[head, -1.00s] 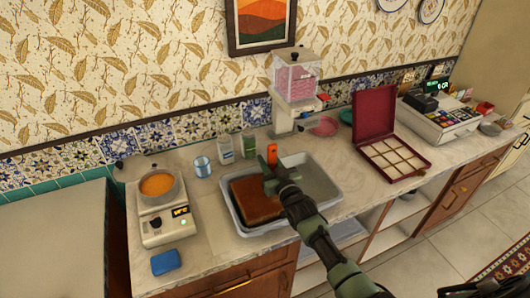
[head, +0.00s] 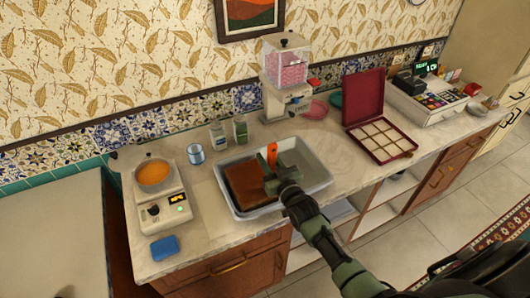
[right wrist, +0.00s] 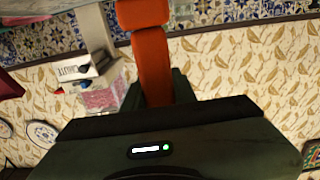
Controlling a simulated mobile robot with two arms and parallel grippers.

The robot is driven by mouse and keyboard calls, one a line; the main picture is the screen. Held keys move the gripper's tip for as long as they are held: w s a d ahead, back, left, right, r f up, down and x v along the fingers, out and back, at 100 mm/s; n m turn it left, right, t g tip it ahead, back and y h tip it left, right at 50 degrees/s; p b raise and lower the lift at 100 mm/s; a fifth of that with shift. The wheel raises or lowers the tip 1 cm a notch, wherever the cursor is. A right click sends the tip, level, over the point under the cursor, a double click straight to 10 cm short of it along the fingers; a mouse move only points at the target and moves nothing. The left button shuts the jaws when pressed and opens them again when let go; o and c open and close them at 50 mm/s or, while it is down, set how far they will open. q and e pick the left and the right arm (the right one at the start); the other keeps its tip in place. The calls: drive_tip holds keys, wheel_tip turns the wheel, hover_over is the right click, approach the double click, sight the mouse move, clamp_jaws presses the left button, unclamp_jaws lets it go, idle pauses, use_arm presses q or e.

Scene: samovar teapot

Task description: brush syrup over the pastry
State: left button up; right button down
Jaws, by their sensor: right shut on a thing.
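The pastry (head: 243,184) is a brown slab in the left part of a grey tray (head: 318,170) on the counter. A small pan of orange syrup (head: 153,172) stands on a white heating unit (head: 162,210) at the left. My right gripper (head: 274,170) is over the tray, at the right edge of the pastry in the head view. It is shut on an orange-handled tool, apparently the brush (head: 272,153). The handle also fills the upper middle of the right wrist view (right wrist: 152,60). The brush's tip is hidden, so contact with the pastry cannot be told. My left gripper is not in view.
A blue cup (head: 196,154) and two small bottles (head: 217,136) stand behind the tray. A blue sponge (head: 165,247) lies front left. A dispenser (head: 286,75) stands behind, with an open maroon box (head: 380,140) and a cash register (head: 432,100) to the right.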

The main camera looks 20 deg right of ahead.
drive_tip(key=shift+s+p, duration=0.5)
drive_tip(key=shift+s, duration=0.75)
drive_tip(key=w+b, duration=1.3)
drive_tip(key=w, duration=0.4)
drive_tip(key=shift+w+a, duration=0.2)
drive_tip(key=shift+w, duration=0.05)
